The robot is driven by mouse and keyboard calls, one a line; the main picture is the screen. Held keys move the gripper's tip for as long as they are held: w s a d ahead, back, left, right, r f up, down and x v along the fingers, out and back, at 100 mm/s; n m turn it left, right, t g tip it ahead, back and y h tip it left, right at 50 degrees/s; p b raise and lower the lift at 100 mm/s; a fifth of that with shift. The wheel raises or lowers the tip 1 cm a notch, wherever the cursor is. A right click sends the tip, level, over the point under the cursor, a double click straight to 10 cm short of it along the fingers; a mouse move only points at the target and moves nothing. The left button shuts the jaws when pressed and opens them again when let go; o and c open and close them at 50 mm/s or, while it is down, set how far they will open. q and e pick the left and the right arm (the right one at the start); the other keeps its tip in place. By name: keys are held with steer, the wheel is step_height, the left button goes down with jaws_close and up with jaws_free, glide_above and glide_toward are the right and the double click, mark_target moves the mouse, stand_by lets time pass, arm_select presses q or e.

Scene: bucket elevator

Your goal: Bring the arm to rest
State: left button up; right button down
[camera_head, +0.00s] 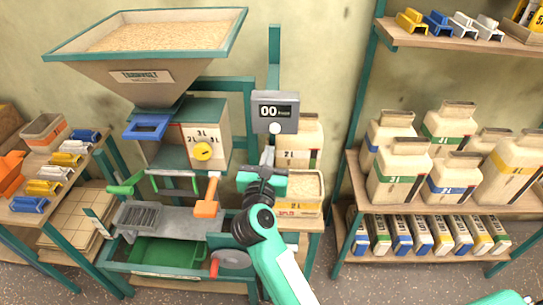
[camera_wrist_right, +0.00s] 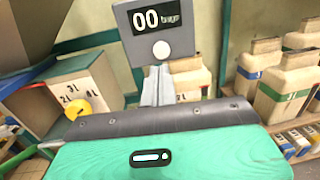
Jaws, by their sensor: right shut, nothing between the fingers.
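My right arm (camera_head: 272,255) reaches up from the bottom of the head view. Its gripper (camera_head: 268,154) is shut and empty, pointing at the grey counter box (camera_head: 279,112), which reads "00". In the right wrist view the closed fingers (camera_wrist_right: 157,85) stand just below the white round button (camera_wrist_right: 161,49) on that box. I cannot tell whether they touch the box. My left gripper is not in view.
The hopper machine (camera_head: 150,75) full of grain stands left of my gripper, with an orange lever (camera_head: 207,198) close by. Shelves with jugs (camera_head: 398,170) stand at right; a side table (camera_head: 55,205) with clips is at left.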

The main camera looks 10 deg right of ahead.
steer(key=s+a+r+n+t+y, duration=0.1)
steer(key=s+r+n+t+y, duration=0.15)
steer(key=n+y, duration=0.4)
steer(key=s+a+r+n+t+y, duration=0.1)
steer(key=s+r+n+t+y, duration=0.2)
steer(key=n, duration=0.7)
steer(key=s+a+f+n+g+y, duration=0.4)
steer(key=s+f+n+g+y, duration=0.4)
steer(key=n, duration=0.9)
steer(key=s+d+f+n+g+h, duration=0.2)
steer(key=s+d+f+n+g, duration=0.15)
steer(key=f, duration=0.35)
steer(key=s+d+f+n+g+h, duration=0.2)
steer(key=s+f+n+g, duration=0.15)
steer(key=f, duration=0.35)
steer(key=s+d+f+n+g+h, duration=0.2)
steer(key=s+d+f+g+h, duration=0.3)
steer(key=s+d, duration=0.6)
step_height(320, 180, down, 30)
steer(key=h, duration=0.1)
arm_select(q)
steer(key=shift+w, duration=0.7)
arm_select(e)
steer(key=s+d+f+g, duration=0.1)
steer(key=s+d+f, duration=0.2)
steer(key=s+f, duration=1.7)
steer(key=shift+f+g, duration=0.35)
steer(key=shift+f, duration=0.15)
